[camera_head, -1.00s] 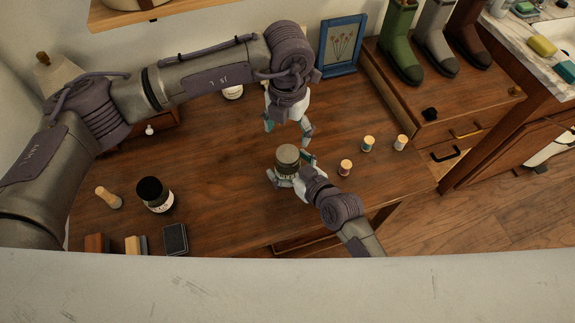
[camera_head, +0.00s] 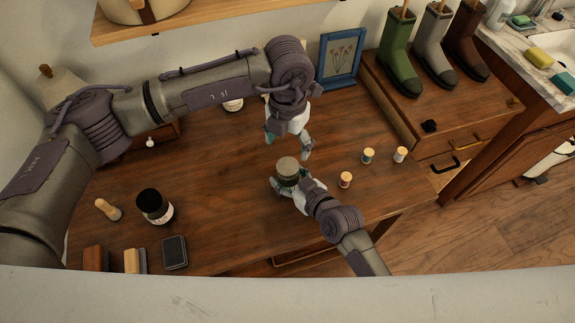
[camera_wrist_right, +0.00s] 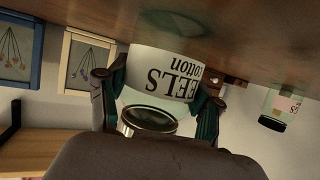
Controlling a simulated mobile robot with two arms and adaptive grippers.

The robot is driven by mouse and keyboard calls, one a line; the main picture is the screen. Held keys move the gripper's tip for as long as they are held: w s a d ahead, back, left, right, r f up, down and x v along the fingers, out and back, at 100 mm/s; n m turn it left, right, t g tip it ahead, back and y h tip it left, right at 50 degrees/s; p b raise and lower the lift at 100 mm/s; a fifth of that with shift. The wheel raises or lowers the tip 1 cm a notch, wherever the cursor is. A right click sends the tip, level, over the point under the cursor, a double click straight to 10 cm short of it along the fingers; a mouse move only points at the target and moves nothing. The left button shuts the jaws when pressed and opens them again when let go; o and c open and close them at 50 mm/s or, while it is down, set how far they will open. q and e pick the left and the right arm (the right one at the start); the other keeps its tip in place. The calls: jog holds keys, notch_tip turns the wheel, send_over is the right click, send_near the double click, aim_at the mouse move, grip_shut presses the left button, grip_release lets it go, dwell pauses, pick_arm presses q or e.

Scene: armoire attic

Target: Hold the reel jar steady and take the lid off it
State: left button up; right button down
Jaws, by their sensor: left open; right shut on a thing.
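The reel jar stands upright on the wooden table, its dull metal lid (camera_head: 287,163) on top in the head view. In the right wrist view, which is upside down, its white label with dark lettering (camera_wrist_right: 165,75) and its lid (camera_wrist_right: 146,118) show. My right gripper (camera_wrist_right: 160,100) is shut on the jar's body, a finger on each side; in the head view it comes from the front right. My left gripper (camera_head: 287,147) is open and empty, pointing down just above and behind the lid, apart from it.
Several thread spools (camera_head: 345,179) stand right of the jar. A dark-lidded bottle (camera_head: 154,206), a wooden peg (camera_head: 108,209) and a dark flat box (camera_head: 175,252) are at the left front. A blue picture frame (camera_head: 340,58) stands behind.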

aim_at(288, 166)
pick_arm(q)
jog(key=m, duration=0.8)
jog(key=shift+d+m, duration=0.15)
jog(key=shift+m, duration=0.15)
jog(key=m, duration=1.7)
jog(key=shift+m, duration=0.4)
jog(key=m, duration=0.4)
jog(key=shift+m, duration=0.3)
jog(key=m, duration=0.3)
jog(key=shift+m, duration=0.4)
jog(key=shift+f+m, duration=0.3)
jog(key=shift+f, duration=3.75)
